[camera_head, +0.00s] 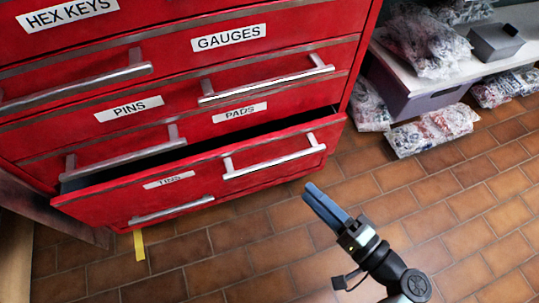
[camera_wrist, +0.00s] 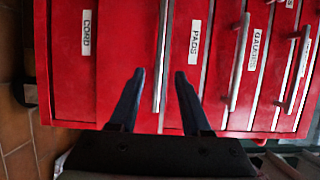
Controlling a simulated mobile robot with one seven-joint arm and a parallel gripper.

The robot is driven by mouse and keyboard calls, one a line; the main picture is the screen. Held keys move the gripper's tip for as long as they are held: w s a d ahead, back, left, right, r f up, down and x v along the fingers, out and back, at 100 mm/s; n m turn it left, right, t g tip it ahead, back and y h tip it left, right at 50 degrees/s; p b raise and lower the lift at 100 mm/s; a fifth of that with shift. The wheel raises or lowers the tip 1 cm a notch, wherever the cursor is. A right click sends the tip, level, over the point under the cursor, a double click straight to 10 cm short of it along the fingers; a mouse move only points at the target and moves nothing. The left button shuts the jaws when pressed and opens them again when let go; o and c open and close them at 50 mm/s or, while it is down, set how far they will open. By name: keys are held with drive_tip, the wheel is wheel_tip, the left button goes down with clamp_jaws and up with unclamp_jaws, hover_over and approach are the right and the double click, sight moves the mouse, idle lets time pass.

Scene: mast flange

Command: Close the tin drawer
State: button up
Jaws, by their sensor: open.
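The tin drawer (camera_head: 100,209), a red front labelled TINS, is pulled partly out low on the red cabinet (camera_head: 160,65). A dark gap shows above its top edge. A silver handle (camera_head: 172,209) sits below the label, and another handle (camera_head: 275,160) is further right. My gripper (camera_head: 312,192) is in front of and to the right of the drawer, apart from it over the floor. In the wrist view my gripper (camera_wrist: 159,75) is open and empty, with a vertical handle (camera_wrist: 162,60) seen between its fingers. The TINS label is not seen there.
Drawers labelled HEX KEYS, GAUGES, PINS and PADS are above. A shelf (camera_head: 410,95) with plastic-wrapped packs and a grey bin stands at the right. A yellow strip (camera_head: 139,245) lies below the drawer.

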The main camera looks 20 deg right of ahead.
sight(278, 165)
drive_tip(key=b+x, duration=0.4)
drive_tip(key=x, duration=0.7)
drive_tip(key=shift+w+a, duration=0.15)
drive_tip(key=shift+w, duration=0.1)
clamp_jaws()
idle(0.9)
